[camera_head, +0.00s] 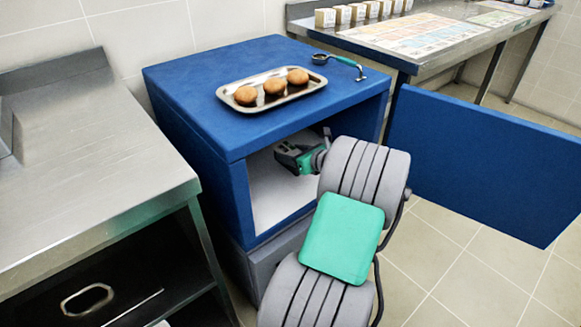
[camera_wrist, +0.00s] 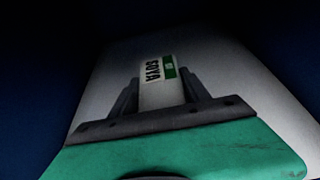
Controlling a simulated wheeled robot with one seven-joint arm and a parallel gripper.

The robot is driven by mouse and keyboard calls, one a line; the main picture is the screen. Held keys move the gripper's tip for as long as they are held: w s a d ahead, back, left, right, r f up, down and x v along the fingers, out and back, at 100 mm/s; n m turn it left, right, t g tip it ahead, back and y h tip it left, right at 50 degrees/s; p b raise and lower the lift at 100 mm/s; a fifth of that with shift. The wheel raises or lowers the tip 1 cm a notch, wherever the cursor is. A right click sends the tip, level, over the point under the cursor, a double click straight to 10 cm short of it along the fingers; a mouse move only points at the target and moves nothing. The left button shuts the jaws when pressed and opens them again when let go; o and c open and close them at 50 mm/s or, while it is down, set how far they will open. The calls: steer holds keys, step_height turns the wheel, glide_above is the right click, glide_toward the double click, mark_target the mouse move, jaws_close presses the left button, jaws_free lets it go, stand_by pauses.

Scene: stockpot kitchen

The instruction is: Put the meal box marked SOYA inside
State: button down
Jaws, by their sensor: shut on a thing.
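The meal box marked SOYA (camera_wrist: 157,96) is a small pale box with a white and green label, seen in the wrist view between the fingers. My gripper (camera_wrist: 158,92) is shut on it. In the head view my gripper (camera_head: 284,152) reaches through the open front of the blue cabinet (camera_head: 196,118), over its pale floor (camera_head: 272,192). The box is not distinguishable in the head view, where the gripper and wrist cover that area. I cannot tell whether the box touches the cabinet floor.
The blue door (camera_head: 485,160) stands wide open to the right. On the cabinet top are a steel tray (camera_head: 245,107) with three brown buns and a ladle-like tool (camera_head: 340,61). A steel counter (camera_head: 85,165) stands close on the left. Several small boxes (camera_head: 358,13) line the back right table.

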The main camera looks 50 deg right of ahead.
step_height(320, 180, down, 4)
steer(key=shift+w+f+b, duration=0.1)
steer(key=shift+f+b, duration=0.05)
steer(key=shift+b, duration=1)
steer(key=shift+w+r, duration=0.1)
steer(key=shift+r, duration=0.1)
steer(key=c, duration=0.5)
jaws_free()
steer(key=shift+f, duration=0.15)
steer(key=p+v, duration=0.1)
steer(key=v, duration=0.3)
steer(key=p+v, duration=0.2)
steer(key=v, duration=0.2)
steer(key=p+v, duration=0.2)
steer(key=v, duration=0.1)
steer(key=shift+s+r, duration=0.25)
steer(key=shift+r, duration=0.15)
steer(key=shift+s+a, duration=0.1)
steer(key=shift+s, duration=0.05)
